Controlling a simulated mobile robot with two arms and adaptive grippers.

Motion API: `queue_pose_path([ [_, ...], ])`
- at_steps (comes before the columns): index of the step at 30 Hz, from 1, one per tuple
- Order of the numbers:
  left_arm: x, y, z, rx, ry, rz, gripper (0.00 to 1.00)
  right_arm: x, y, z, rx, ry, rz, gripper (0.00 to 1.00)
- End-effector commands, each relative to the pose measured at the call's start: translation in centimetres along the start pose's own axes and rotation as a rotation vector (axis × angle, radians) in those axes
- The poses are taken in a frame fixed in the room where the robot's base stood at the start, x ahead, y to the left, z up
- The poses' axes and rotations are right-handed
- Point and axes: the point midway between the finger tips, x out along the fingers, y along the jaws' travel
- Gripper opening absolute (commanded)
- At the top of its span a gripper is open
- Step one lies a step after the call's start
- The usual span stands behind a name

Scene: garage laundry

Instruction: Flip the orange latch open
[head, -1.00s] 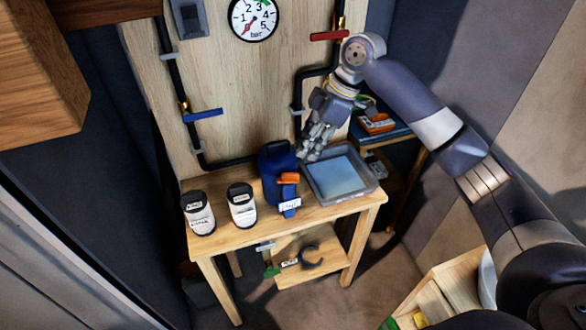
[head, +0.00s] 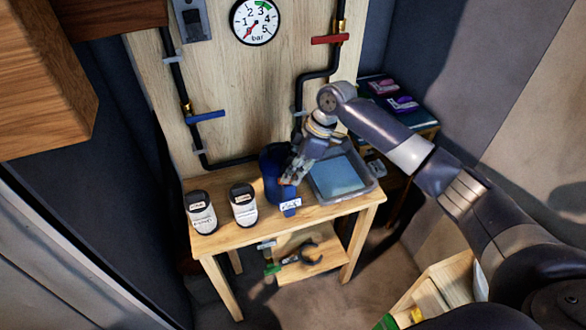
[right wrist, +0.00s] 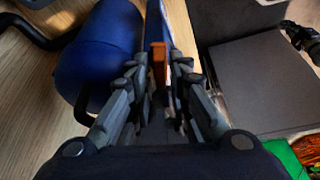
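The blue container (head: 270,172) with a white tag (head: 290,205) stands on the wooden table. Its orange latch (right wrist: 158,64) shows in the right wrist view, upright and narrow between my fingertips. In the head view the latch is mostly hidden behind my right gripper (head: 291,172). The right gripper (right wrist: 160,80) is at the container's upper right side, with a finger on each side of the latch. The fingers look parted, with small gaps beside the latch; firm contact is not visible. My left gripper is not in view.
A grey tray (head: 372,181) with a blue bottom sits just right of the container. Two black-lidded jars (head: 201,215) stand to its left. Behind is a wooden panel with pipes, a blue lever (head: 204,116), a red lever (head: 330,39) and a gauge (head: 255,21).

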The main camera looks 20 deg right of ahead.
Motion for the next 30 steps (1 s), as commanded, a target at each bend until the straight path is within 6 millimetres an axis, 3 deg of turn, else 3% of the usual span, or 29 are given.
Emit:
queue_pose_path([
  [5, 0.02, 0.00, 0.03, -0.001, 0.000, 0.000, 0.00, 0.03, 0.00, 0.01, 0.000, 0.000, 0.000, 0.18],
  [8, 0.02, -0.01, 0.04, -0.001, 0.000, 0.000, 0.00, 0.01, 0.00, 0.01, 0.000, 0.000, 0.000, 0.00],
  [17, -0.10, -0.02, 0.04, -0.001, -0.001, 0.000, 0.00, -0.06, 0.08, -0.06, -0.026, 0.000, -0.010, 0.00],
  [30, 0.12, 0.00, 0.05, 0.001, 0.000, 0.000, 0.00, 0.06, 0.41, -0.09, -0.283, 0.001, -0.117, 0.00],
])
